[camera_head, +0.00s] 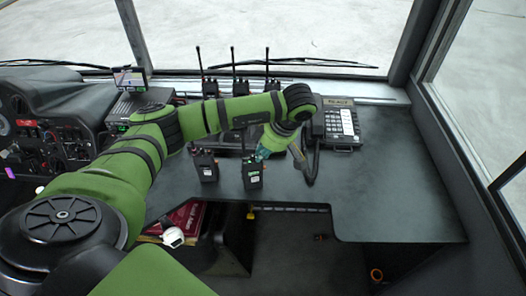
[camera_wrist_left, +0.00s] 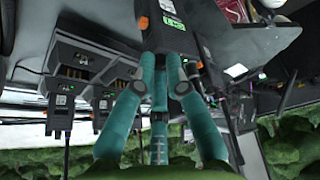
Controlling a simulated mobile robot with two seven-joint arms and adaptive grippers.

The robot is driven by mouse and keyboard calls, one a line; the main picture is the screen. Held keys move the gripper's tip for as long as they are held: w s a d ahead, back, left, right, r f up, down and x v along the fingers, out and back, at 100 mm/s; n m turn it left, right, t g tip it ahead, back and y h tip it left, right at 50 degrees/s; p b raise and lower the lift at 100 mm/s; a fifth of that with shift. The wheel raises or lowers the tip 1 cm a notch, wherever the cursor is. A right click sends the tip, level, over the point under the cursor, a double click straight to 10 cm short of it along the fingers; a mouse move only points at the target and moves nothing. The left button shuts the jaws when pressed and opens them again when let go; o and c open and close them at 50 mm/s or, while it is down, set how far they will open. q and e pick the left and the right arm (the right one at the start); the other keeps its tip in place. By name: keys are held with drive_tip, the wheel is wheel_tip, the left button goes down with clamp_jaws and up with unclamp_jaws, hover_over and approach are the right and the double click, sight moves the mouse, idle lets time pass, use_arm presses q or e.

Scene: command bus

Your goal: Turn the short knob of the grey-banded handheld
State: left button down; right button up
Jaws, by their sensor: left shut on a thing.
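A black handheld radio (camera_head: 252,176) with a small green screen stands near the front edge of the dark desk. My left gripper (camera_head: 261,154) has teal fingers and is at the top of this radio, coming from above and the right. I cannot make out a grey band. My right gripper is not in view.
A second handheld (camera_head: 207,170) stands just left, its antenna up. Several more radios (camera_head: 240,86) stand in chargers along the windscreen. A corded desk phone (camera_head: 342,124) is at the back right. The desk's right part (camera_head: 390,190) is clear.

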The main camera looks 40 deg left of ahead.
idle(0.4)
use_arm(q)
drive_tip(key=c, duration=1.3)
unclamp_jaws()
drive_tip(key=v, duration=1.2)
drive_tip(key=shift+r, duration=0.1)
